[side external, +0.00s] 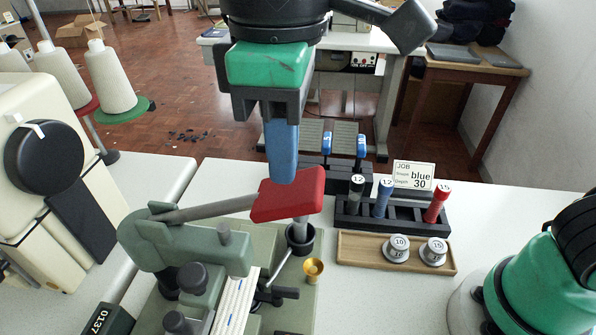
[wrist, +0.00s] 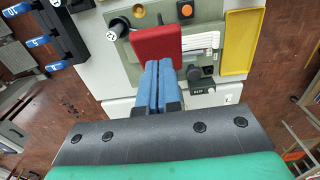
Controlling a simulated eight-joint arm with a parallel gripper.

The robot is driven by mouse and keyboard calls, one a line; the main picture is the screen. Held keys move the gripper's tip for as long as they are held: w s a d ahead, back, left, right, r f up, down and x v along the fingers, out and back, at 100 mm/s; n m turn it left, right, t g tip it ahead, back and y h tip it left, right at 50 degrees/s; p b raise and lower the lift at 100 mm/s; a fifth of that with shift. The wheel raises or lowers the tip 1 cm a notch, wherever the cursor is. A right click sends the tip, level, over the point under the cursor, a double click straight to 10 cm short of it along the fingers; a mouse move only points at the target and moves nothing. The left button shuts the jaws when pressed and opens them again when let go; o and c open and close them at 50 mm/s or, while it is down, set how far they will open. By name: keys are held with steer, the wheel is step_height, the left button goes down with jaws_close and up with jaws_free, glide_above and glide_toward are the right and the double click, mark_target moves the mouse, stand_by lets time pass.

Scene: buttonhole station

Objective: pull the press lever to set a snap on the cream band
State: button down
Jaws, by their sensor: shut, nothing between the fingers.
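The press lever is a grey rod (side external: 212,208) running from the grey-green press (side external: 190,245) to a red handle block (side external: 289,203). The red block also shows in the wrist view (wrist: 156,45). My gripper (side external: 283,180) has its blue fingers pointing down, closed together and empty, at the red block's upper edge. In the wrist view the fingertips (wrist: 159,64) are at the block's lower edge. I cannot tell whether they touch it. The cream band (side external: 236,300) lies flat on the press with blue marks; it also shows in the wrist view (wrist: 201,40).
A black rack (side external: 350,218) holds blue, red and dark-handled tools beside a job card (side external: 413,176). A wooden tray (side external: 352,255) with two silver weights is in front of it. A brass cup (side external: 313,268) stands near the press. A yellow tray (wrist: 238,42) shows in the wrist view.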

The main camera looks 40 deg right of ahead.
steer(key=shift+f, duration=4.25)
steer(key=shift+r, duration=6.55)
steer(key=w+d+f+m+t, duration=0.2)
steer(key=d+f+m+t, duration=0.1)
steer(key=d+f, duration=0.4)
steer(key=w+d+f+m+t, duration=0.3)
steer(key=d+f+m, duration=0.3)
steer(key=d, duration=0.7)
step_height(320, 180, down, 2)
steer(key=shift+w+d+f+t, duration=0.15)
steer(key=shift+w+f+t, duration=0.1)
steer(key=shift+t, duration=0.35)
